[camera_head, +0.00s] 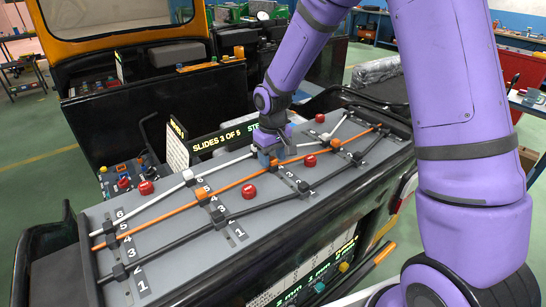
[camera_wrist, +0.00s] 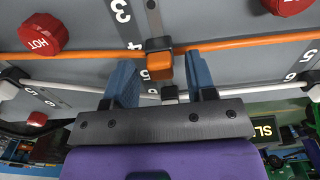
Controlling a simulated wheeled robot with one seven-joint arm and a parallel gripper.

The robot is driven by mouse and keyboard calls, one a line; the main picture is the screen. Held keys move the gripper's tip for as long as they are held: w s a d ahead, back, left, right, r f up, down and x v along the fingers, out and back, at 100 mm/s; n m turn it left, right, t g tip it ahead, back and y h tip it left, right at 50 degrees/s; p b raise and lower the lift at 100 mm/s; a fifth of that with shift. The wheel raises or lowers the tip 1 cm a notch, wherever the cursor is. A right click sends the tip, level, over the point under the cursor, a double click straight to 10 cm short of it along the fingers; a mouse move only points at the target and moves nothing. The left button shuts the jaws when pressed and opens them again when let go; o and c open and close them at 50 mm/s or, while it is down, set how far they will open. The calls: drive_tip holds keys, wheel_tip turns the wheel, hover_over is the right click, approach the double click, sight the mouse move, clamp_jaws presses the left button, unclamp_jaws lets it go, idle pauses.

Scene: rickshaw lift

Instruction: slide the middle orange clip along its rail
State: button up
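My gripper (camera_head: 270,157) is over the panel, at the orange rail (camera_head: 236,185). In the wrist view its two blue fingers (camera_wrist: 162,80) are apart. An orange clip (camera_wrist: 160,66) with a black bracket sits on the orange rail (camera_wrist: 75,56) between them. A gap shows on each side of the clip, so the fingers do not appear to grip it. In the head view my gripper largely hides that clip. Another orange-topped clip (camera_head: 203,194) sits further left on the same rail.
A white rail (camera_head: 150,206) and a black rail (camera_head: 255,208) run beside the orange one on the grey panel (camera_head: 180,250). Red knobs stand between rails, one (camera_head: 249,191) left of my gripper, another (camera_head: 310,160) right. A sign (camera_head: 215,138) reads "SLIDES 3 OF 5".

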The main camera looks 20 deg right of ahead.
sight(273, 159)
wheel_tip(273, 159, up, 11)
idle(0.8)
drive_tip(key=shift+f, duration=0.1)
drive_tip(key=s+d+r+m+t, duration=0.1)
drive_tip(key=s+d+r, duration=0.2)
drive_tip(key=s+r, duration=0.4)
drive_tip(key=s+d+r+m+t, duration=0.1)
drive_tip(key=s+d+r+t, duration=0.15)
drive_tip(key=s+r, duration=0.4)
drive_tip(key=s+d+r+t, duration=0.1)
drive_tip(key=s+d, duration=0.1)
drive_tip(key=s, duration=0.6)
drive_tip(key=s+d+r+m+t, duration=0.1)
drive_tip(key=s+d, duration=0.1)
drive_tip(key=s, duration=0.6)
drive_tip(key=shift+r+m, duration=0.3)
drive_tip(key=shift+r, duration=0.1)
